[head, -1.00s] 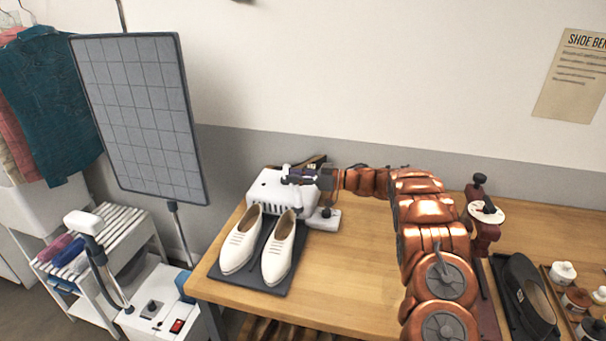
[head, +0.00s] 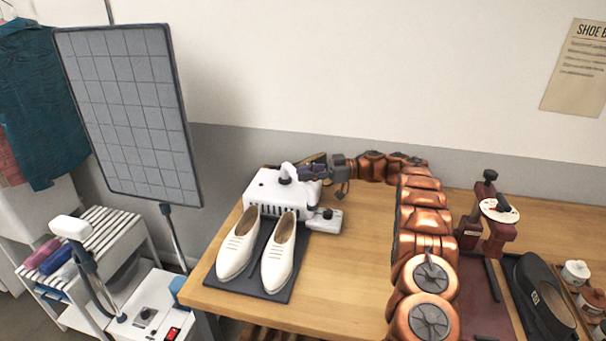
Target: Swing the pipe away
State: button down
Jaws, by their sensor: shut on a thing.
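The white machine (head: 262,190) stands at the back of the wooden bench, left of my arm. A short bent white pipe (head: 288,171) rises from its top beside a dark knob. My gripper (head: 308,172) reaches in from the right at the machine's back right corner, fingers pointing left. It is shut on the pipe; the gripped part is small and mostly hidden by the fingers. A pair of white shoes (head: 257,252) stands on a dark mat (head: 285,290) in front of the machine, apart from my gripper.
A grey gridded panel (head: 130,115) stands at the left, above a white steamer-like unit (head: 150,315). A dark red stand (head: 485,240), a black shoe (head: 540,295) and small jars (head: 575,275) are at the right. The bench between the mat and my arm is clear.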

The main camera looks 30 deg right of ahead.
jog(key=shift+d+r, duration=0.15)
jog(key=shift+d, duration=0.05)
jog(key=c, duration=0.9)
grip_release()
notch_tip(320, 180, up, 10)
jog(key=shift+f, duration=0.1)
jog(key=shift+c, duration=0.4)
